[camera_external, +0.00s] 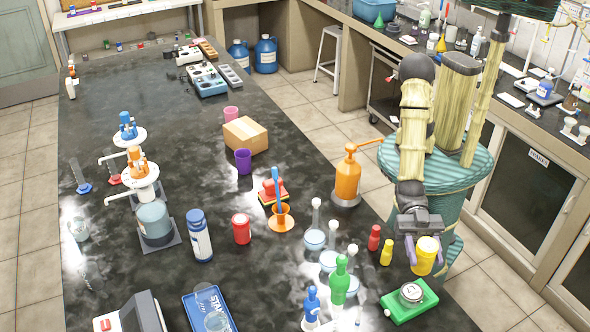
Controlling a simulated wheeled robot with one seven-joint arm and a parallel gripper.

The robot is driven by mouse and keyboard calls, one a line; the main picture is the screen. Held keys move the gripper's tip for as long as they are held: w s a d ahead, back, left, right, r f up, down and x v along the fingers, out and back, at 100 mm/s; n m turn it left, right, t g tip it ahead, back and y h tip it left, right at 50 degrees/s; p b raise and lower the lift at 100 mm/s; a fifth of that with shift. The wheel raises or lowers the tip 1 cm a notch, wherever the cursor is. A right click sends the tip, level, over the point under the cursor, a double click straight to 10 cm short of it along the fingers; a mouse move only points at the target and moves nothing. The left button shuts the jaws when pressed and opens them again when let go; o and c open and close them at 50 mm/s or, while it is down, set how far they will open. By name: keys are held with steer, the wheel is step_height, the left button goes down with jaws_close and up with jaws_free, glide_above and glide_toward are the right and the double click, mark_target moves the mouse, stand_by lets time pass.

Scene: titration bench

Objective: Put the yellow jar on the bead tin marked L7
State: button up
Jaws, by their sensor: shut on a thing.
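The yellow jar (427,257) has a paler yellow top and is at the right of the bench. My gripper (424,248) is shut on the jar, its dark fingers beside it, and appears to hold it upright above the bench edge. A small round grey metal tin (411,292) with a pale lid sits on a green block (397,307), below and slightly left of the jar in the picture. No L7 mark can be read on it, so I cannot tell if it is the marked tin. The jar and tin look apart.
A small yellow bottle (386,252) and a red bottle (374,238) stand just left of my gripper. Green bottle (340,281), glass flasks and an orange pump bottle (348,178) stand farther left. The dark bench top (285,290) has bare patches.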

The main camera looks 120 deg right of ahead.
mark_target(420, 270)
step_height(420, 270, down, 6)
steer(key=shift+r, duration=0.25)
steer(key=shift+f, duration=0.1)
steer(key=shift+f, duration=1.75)
steer(key=shift+f, duration=0.15)
steer(key=o, duration=1)
steer(key=shift+w, duration=0.15)
steer(key=shift+s, duration=0.25)
steer(key=shift+w+r+p, duration=0.15)
steer(key=shift+r+p, duration=0.1)
steer(key=shift+p, duration=0.1)
steer(key=b+v, duration=0.2)
steer(key=v, duration=1)
steer(key=shift+f, duration=0.1)
